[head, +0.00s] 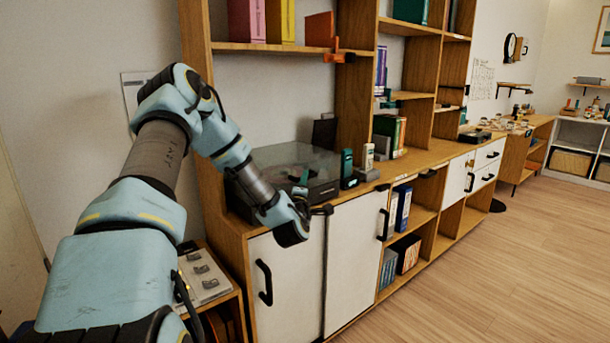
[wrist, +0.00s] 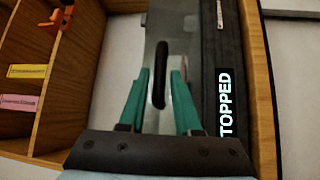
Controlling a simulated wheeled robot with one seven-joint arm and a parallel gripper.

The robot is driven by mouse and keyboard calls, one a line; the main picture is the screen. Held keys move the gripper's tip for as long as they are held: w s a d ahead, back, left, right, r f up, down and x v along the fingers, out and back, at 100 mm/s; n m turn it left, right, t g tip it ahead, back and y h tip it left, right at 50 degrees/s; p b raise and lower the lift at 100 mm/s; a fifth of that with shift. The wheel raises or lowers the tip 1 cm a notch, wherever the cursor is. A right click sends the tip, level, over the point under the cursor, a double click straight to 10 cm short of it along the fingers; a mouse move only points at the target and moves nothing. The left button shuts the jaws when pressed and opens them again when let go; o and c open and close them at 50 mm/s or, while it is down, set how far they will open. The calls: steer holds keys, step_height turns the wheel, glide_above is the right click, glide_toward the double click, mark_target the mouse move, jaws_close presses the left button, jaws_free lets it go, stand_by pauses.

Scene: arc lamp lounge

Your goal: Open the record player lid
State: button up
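The record player (head: 318,190) stands on the wooden cabinet top, under a see-through smoky lid (head: 285,158). The lid looks closed. In the wrist view the lid (wrist: 187,45) has a slim black handle (wrist: 159,72). My gripper (head: 303,175) reaches over the player's front side, partly hidden by my own wrist. In the wrist view, the teal fingers of my gripper (wrist: 160,90) are apart, with the handle's near end between their tips. Gaps show on both sides of the handle. A dark front strip (wrist: 225,60) shows the letters "TOPPED", partly cut off.
A wooden shelf upright (head: 352,85) rises behind the player. A dark green box (head: 348,168) and a pale device (head: 368,158) stand just right of it. White cabinet doors with black handles (head: 265,282) lie below. The floor (head: 450,285) at right is clear.

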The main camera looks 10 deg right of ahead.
steer(key=shift+x, duration=1.15)
jaws_close()
stand_by(0.6)
